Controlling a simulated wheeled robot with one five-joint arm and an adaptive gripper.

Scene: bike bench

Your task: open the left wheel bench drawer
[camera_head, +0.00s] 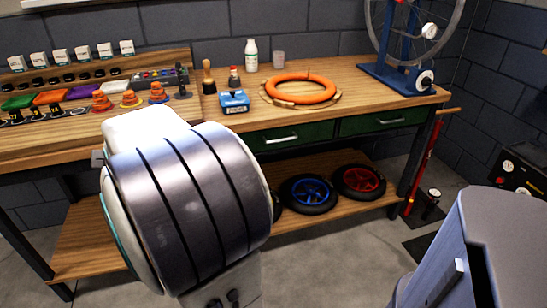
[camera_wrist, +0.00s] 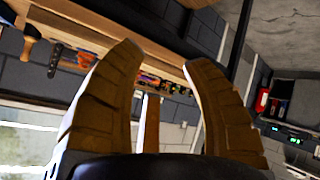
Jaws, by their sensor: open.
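The wheel bench (camera_head: 345,92) has two green drawers under its wooden top. The left drawer (camera_head: 258,142) has a pale bar handle (camera_head: 282,138) and looks shut. My large grey arm link covers the area to its left. The right drawer (camera_head: 360,126) also looks shut. My gripper (camera_wrist: 160,58) shows in the wrist view with two brown ridged fingers spread apart and nothing between them. In the head view I cannot make out the gripper. The wrist view is strongly tilted, and neither drawer can be made out there.
On the bench top are an orange tyre (camera_head: 300,91), a blue box (camera_head: 234,102), a white bottle (camera_head: 251,55) and a blue wheel stand (camera_head: 400,75). Small wheels (camera_head: 309,193) lie on the lower shelf (camera_head: 340,212). A red pump (camera_head: 425,160) stands right of the bench.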

